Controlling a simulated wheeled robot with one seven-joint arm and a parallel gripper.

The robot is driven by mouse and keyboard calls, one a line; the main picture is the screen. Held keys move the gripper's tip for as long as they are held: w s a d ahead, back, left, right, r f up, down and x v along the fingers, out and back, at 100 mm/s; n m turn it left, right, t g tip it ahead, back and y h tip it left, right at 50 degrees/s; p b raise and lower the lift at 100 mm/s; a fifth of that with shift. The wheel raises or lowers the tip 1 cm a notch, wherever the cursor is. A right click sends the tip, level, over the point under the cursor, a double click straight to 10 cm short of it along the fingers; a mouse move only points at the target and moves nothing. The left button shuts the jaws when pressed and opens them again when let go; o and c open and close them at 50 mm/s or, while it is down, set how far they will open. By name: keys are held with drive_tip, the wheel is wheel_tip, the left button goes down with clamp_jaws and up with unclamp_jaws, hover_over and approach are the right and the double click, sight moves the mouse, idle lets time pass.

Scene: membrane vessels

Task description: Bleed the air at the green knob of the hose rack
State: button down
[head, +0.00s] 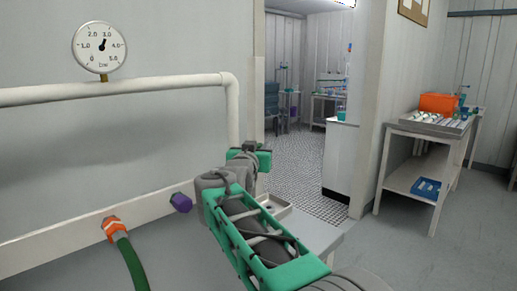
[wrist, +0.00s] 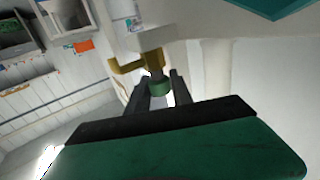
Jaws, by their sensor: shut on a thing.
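The green knob (wrist: 160,86) shows in the wrist view, below a brass fitting (wrist: 152,62). My gripper (wrist: 161,93) has one dark finger on each side of the knob and is shut on it. In the head view my gripper (head: 250,153) is at the right end of the white pipe of the hose rack (head: 120,90). It hides the green knob there. A round pressure gauge (head: 100,47) stands on top of the pipe, its needle pointing up and slightly right.
A green hose (head: 132,262) with an orange coupling (head: 113,228) and a purple fitting (head: 181,202) are on the lower rail. A doorway opens behind my arm. A side table (head: 410,127) with an orange bin (head: 438,103) stands at right, with free floor before it.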

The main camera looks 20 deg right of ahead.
idle(0.3)
drive_tip(key=c, duration=1.1)
unclamp_jaws()
drive_tip(key=v, duration=0.7)
drive_tip(key=shift+s+a, duration=0.15)
drive_tip(key=shift+s, duration=0.15)
drive_tip(key=shift+r, duration=0.1)
drive_tip(key=s+a+f+n+g+y+p, duration=0.2)
drive_tip(key=s+a+f+g+y+p, duration=0.1)
drive_tip(key=s+p, duration=0.4)
drive_tip(key=s+a+f+n+g+y+p, duration=0.2)
drive_tip(key=s+a+f+g+y+p, duration=0.1)
drive_tip(key=s+p, duration=0.5)
drive_tip(key=s+a+f+n+g+y+p, duration=0.3)
drive_tip(key=s+p, duration=0.5)
drive_tip(key=s, duration=0.4)
drive_tip(key=shift+s+a+f+g+y, duration=0.15)
drive_tip(key=shift+a+f+g+y, duration=0.2)
drive_tip(key=shift+g, duration=0.3)
drive_tip(key=shift+s+a+f+g+y, duration=0.15)
drive_tip(key=shift+a+f+g+y, duration=0.15)
drive_tip(key=shift+g, duration=0.35)
